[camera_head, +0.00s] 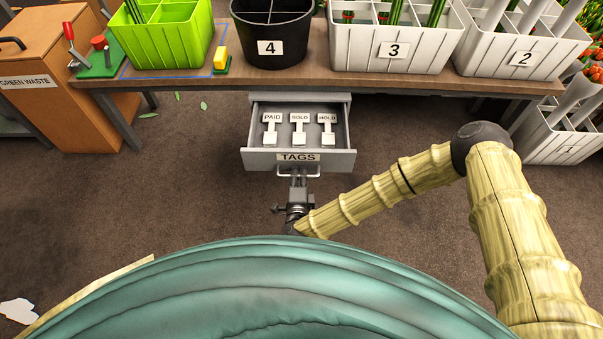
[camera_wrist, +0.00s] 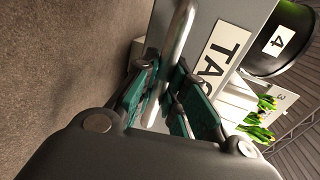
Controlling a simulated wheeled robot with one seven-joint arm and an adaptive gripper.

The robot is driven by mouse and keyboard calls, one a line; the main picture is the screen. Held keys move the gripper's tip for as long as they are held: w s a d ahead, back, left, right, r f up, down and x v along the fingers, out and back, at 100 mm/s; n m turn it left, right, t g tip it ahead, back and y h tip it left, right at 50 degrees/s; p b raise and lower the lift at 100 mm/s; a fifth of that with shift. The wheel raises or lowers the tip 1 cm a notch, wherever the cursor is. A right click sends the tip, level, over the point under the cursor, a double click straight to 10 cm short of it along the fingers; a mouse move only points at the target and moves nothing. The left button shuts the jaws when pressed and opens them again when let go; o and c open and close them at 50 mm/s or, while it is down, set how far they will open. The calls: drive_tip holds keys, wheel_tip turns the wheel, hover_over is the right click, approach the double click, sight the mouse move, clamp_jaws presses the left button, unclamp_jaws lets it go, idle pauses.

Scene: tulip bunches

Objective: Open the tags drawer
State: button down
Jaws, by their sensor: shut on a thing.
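The grey tags drawer (camera_head: 255,158) hangs under the bench and is pulled out toward me. Its front carries a "TAGS" label, which also shows in the wrist view (camera_wrist: 222,56). Inside it stand tags marked PAID (camera_head: 271,127), SOLD (camera_head: 299,127) and HOLD (camera_head: 326,127). A metal bar handle (camera_head: 285,174) is on the drawer front; it also shows in the wrist view (camera_wrist: 180,35). My gripper (camera_head: 299,181) is at the handle, and in the wrist view its green-padded fingers (camera_wrist: 168,95) are shut around the bar.
Above the drawer, the wooden bench (camera_head: 300,84) bears a green crate (camera_head: 165,40), a black bucket 4 (camera_head: 271,47), and white crates 3 (camera_head: 390,50) and 2 (camera_head: 520,58). White crate 1 (camera_head: 565,145) is at the right.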

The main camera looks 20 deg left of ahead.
drive_tip(key=c, duration=1.5)
unclamp_jaws()
drive_tip(key=shift+o, duration=0.2)
drive_tip(key=v, duration=1.2)
drive_tip(key=shift+d+f, duration=0.15)
